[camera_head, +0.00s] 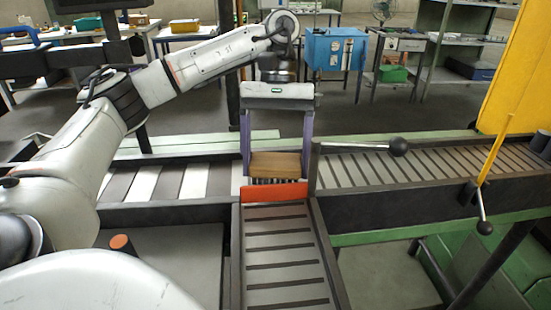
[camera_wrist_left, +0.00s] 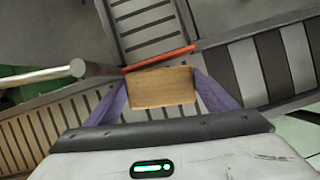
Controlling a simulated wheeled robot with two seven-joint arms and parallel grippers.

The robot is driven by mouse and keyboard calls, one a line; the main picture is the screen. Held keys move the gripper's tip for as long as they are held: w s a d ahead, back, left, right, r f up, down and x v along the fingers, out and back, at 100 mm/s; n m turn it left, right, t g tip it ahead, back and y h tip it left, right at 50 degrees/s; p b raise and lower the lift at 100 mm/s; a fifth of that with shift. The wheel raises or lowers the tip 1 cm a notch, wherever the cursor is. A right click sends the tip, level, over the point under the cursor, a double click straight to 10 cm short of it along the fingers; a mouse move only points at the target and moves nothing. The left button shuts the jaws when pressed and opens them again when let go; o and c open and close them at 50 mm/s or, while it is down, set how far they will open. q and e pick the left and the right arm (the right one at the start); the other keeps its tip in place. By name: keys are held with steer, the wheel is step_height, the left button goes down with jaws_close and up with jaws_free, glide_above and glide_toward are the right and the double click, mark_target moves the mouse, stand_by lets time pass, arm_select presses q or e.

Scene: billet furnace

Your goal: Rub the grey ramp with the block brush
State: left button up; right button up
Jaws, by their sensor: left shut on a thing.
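The grey ramp (camera_head: 285,248), a grey bed with dark cross slats, runs from an orange-red bar (camera_head: 274,194) toward me. The brush is held just behind this bar, at the ramp's far end. I cannot tell whether the bristles touch anything. My right gripper is out of view.
Another slatted track (camera_head: 168,182) lies to the left. A yellow lever (camera_head: 490,158) and yellow panel (camera_head: 517,65) stand at the right.

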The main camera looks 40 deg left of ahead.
mark_target(256, 158)
arm_select(q)
steer(key=shift+f, duration=0.1)
stand_by(0.6)
steer(key=shift+f+b, duration=0.75)
steer(key=shift+f, duration=0.2)
steer(key=shift+s+a+r+p, duration=0.15)
steer(key=shift+s+a+p, duration=0.15)
steer(key=shift+s+a, duration=0.95)
steer(key=shift+s, duration=0.3)
steer(key=shift+f, duration=0.2)
steer(key=shift+w+d+p, duration=0.4)
steer(key=shift+w+d, duration=0.7)
steer(key=shift+w, duration=0.15)
steer(key=shift+w+d+f, duration=0.2)
steer(key=shift+w+d, duration=0.05)
